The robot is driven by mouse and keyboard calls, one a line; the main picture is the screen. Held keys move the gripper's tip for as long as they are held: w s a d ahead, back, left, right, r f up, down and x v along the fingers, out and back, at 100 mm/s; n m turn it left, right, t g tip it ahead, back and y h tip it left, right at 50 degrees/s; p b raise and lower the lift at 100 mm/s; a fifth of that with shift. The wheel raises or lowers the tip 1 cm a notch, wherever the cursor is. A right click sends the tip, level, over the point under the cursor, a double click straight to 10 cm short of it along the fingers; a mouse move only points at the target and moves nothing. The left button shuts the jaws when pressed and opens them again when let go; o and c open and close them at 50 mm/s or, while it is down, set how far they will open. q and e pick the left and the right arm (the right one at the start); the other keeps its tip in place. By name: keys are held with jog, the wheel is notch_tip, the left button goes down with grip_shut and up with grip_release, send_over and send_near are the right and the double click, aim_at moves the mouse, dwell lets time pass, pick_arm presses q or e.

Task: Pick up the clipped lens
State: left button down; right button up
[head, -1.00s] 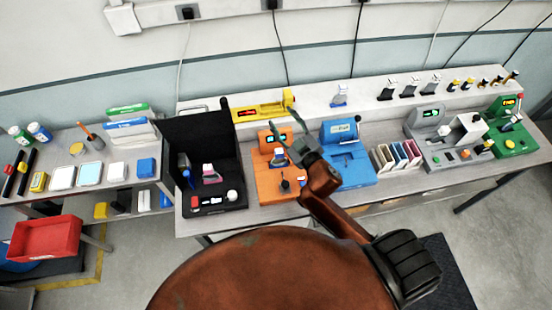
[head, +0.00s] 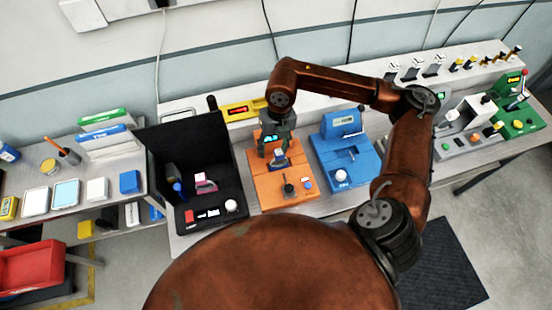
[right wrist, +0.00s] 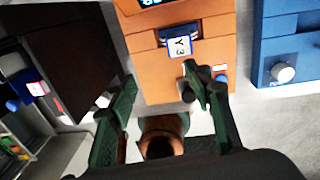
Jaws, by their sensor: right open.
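A small blue piece with a white label reading Y3 (right wrist: 180,46) is seated in the orange station (right wrist: 204,68); I take it as the clipped lens, though its clip is not clear. In the head view the blue-and-white piece (head: 277,158) sits on the orange station (head: 287,189), just below my right gripper (head: 277,148). My right gripper is open and empty and points down. In the right wrist view its two green fingers (right wrist: 162,88) are spread, with the labelled piece beyond them. My left gripper is not in view.
A black booth (head: 185,146) with a pink-and-white piece (head: 205,183) stands left of the orange station. A blue station (head: 343,160) stands close on its right. A yellow device (head: 240,110) lies behind. The orange station's knob (head: 289,188) sticks up in front.

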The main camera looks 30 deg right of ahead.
aim_at(279, 152)
jog(key=d, duration=0.2)
jog(key=w+d+f+h, duration=0.1)
jog(key=shift+m, duration=0.3)
jog(key=shift+f+p, duration=0.3)
jog(key=shift+f, duration=0.5)
notch_tip(279, 152, down, 4)
jog(key=shift+w+r+p, duration=0.15)
jog(key=shift+r+p, duration=0.05)
jog(key=shift+p, duration=0.25)
jog(key=shift+f, duration=0.6)
jog(key=shift+c, duration=0.5)
grip_shut()
